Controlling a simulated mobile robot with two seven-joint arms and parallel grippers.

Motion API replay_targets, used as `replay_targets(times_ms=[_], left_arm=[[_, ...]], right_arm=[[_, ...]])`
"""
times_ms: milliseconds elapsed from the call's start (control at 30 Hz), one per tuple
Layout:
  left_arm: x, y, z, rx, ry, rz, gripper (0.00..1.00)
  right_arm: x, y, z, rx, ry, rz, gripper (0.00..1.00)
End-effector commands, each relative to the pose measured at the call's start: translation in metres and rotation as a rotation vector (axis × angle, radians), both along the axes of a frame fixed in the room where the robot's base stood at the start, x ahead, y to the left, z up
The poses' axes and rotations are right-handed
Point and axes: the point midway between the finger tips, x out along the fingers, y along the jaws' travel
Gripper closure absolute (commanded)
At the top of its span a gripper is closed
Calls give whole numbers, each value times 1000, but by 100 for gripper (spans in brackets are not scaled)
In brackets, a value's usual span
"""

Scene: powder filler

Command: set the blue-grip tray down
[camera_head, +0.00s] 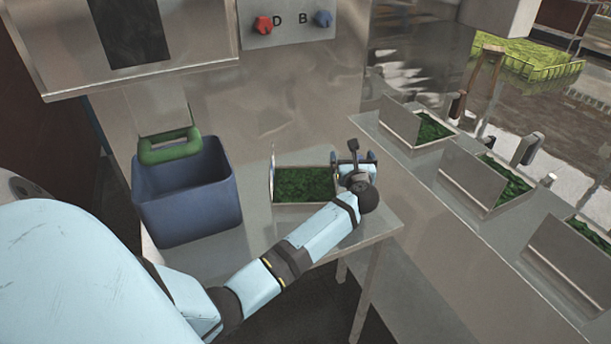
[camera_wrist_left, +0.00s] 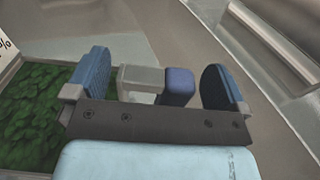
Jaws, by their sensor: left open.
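The blue-grip tray (camera_head: 272,176) stands on the steel table, filled with green material that also shows at the left of the left wrist view. Its blue grip (camera_wrist_left: 178,86) sticks out on a grey bracket (camera_wrist_left: 140,77). My left gripper (camera_head: 354,160) is at the tray's right side. In the left wrist view, my left gripper (camera_wrist_left: 160,83) is open, its blue fingers on either side of the grip. A gap shows between each finger and the blue grip. In the head view the grip is mostly hidden by the gripper. My right gripper is not in view.
Several metal trays with green contents line the counter (camera_head: 440,235) at right. A panel with a red knob (camera_head: 263,25) and a blue knob (camera_head: 323,18) is above. The table's front right corner (camera_head: 385,228) is bare.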

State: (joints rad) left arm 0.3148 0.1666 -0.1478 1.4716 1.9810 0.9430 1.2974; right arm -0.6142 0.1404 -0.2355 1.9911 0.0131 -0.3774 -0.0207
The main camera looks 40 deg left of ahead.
Motion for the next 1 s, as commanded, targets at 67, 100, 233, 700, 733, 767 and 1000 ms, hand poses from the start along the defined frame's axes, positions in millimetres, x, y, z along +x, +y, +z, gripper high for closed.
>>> replay_targets(times_ms=[67, 100, 233, 700, 733, 767, 1000], left_arm=[[3, 2, 0, 0, 0, 0, 0], [3, 3, 0, -1, -1, 0, 0], [3, 3, 0, -1, -1, 0, 0], [3, 3, 0, 1, -1, 0, 75], [3, 3, 0, 1, -1, 0, 75], [3, 3, 0, 1, -1, 0, 75], [3, 2, 9, -1, -2, -1, 75]], right_arm=[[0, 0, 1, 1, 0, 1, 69], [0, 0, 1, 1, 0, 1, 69], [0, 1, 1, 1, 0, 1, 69], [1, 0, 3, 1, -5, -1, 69], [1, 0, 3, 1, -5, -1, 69], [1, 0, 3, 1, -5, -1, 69], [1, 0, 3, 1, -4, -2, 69]])
